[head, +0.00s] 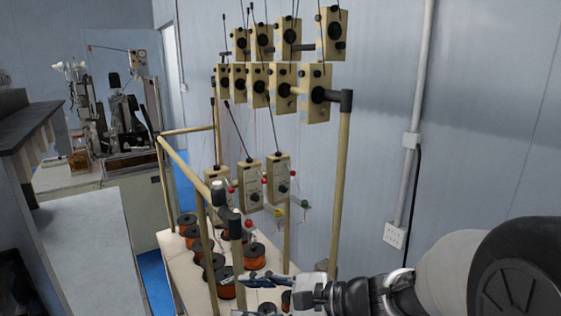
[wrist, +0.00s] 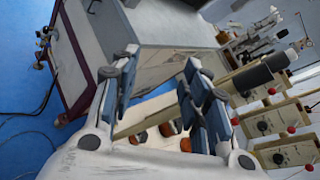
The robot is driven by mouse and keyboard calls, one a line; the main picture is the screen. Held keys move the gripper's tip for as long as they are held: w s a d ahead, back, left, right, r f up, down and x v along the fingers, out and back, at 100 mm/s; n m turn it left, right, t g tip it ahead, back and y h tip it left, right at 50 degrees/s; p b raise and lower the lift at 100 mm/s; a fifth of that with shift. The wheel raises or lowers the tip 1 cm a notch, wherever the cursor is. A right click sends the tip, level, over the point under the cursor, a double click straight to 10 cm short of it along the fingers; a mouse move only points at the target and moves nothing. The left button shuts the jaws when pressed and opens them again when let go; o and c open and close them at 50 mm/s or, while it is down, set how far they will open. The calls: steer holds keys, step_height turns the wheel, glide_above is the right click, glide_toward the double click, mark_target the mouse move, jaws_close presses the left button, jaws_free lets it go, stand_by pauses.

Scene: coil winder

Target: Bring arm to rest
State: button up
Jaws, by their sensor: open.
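My gripper (head: 262,281) is at the bottom middle of the head view, at the end of my arm, which comes in from the lower right. It is in front of the lower part of the coil winder's rack and spool table. In the wrist view my gripper (wrist: 153,85) shows two fingers set well apart, with nothing between them. The gripper is open and empty. Copper wire spools (head: 254,256) stand on the pale table (head: 183,270) behind it. Some spools (wrist: 168,129) also show between and below the fingers in the wrist view. The gripper hides part of the table.
A beige frame (head: 340,185) carries several tensioner boxes (head: 316,93) with thin rods, close to my arm. A wall conduit with a socket (head: 396,236) is at the right. A machine bench (head: 75,180) stands at the back left. Blue floor (head: 155,275) shows left of the table.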

steer(key=s+d+f+n+g+h+b, duration=0.25)
steer(key=s+f+n, duration=0.25)
steer(key=s, duration=0.3)
steer(key=s+d+f+n+g+h+b, duration=0.1)
steer(key=s+d+f+n+h+b, duration=0.3)
steer(key=s, duration=0.4)
steer(key=s+d+f+n+t+h+b, duration=0.2)
steer(key=d+n+h, duration=0.1)
steer(key=d, duration=0.3)
steer(key=s+d+f+n+t+h+b, duration=0.1)
steer(key=s+d+f+n+h+b, duration=0.1)
steer(key=d, duration=0.4)
steer(key=shift+d+f+n+t+h+b, duration=0.2)
steer(key=shift+n+t+h+b, duration=0.2)
steer(key=shift+n+h, duration=0.55)
